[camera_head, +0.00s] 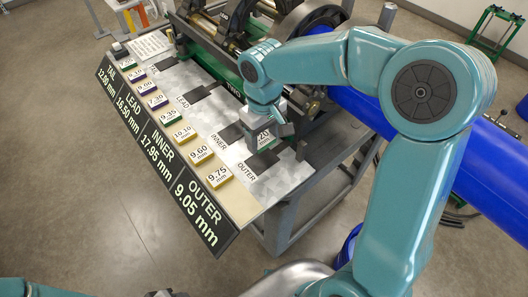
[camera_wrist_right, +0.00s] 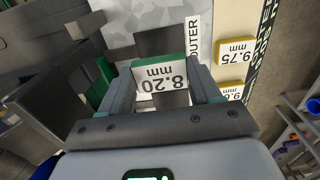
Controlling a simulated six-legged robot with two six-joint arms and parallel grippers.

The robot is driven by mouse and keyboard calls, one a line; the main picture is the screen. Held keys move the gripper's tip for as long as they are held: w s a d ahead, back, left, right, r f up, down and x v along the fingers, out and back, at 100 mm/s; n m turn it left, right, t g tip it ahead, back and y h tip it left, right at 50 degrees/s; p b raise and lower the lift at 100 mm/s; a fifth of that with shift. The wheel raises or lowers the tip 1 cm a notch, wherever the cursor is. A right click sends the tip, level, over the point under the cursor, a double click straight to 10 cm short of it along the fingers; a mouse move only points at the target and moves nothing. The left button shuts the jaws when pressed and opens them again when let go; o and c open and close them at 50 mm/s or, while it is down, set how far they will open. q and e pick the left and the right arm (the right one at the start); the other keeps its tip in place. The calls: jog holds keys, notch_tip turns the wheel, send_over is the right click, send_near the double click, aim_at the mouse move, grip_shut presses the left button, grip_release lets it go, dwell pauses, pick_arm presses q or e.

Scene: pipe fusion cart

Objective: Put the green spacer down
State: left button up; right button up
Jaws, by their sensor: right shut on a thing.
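My right gripper (camera_head: 266,140) is shut on the green spacer (camera_wrist_right: 162,72). The spacer's white face reads 8.20 mm, and its green edge shows between the two fingers in the right wrist view. The spacer is over the silvery board (camera_head: 286,180), at the dark square (camera_wrist_right: 162,40) beside the OUTER label (camera_wrist_right: 193,40). I cannot tell whether it touches the board. In the head view the gripper partly covers the spacer and the square. My left gripper does not show; only bits of my left arm show at the bottom left.
A row of labelled spacers, such as the yellow 9.75 mm one (camera_head: 218,175), lies along the board's near side. The black sign (camera_head: 164,158) edges the cart. The INNER square (camera_head: 229,137) looks empty. The fusion machine (camera_head: 225,62) and blue pipe (camera_head: 488,150) lie beyond.

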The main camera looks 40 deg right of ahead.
aim_at(263, 142)
jog(key=shift+f, duration=0.95)
jog(key=shift+s+a+f, duration=0.2)
jog(key=shift+f, duration=0.45)
jog(key=f, duration=0.3)
jog(key=shift+w+d+f, duration=0.2)
jog(key=shift+f, duration=0.3)
jog(key=shift+s+a, duration=0.15)
jog(key=o, duration=0.6)
jog(key=shift+f, duration=0.15)
jog(key=o, duration=0.4)
jog(key=shift+o, duration=0.2)
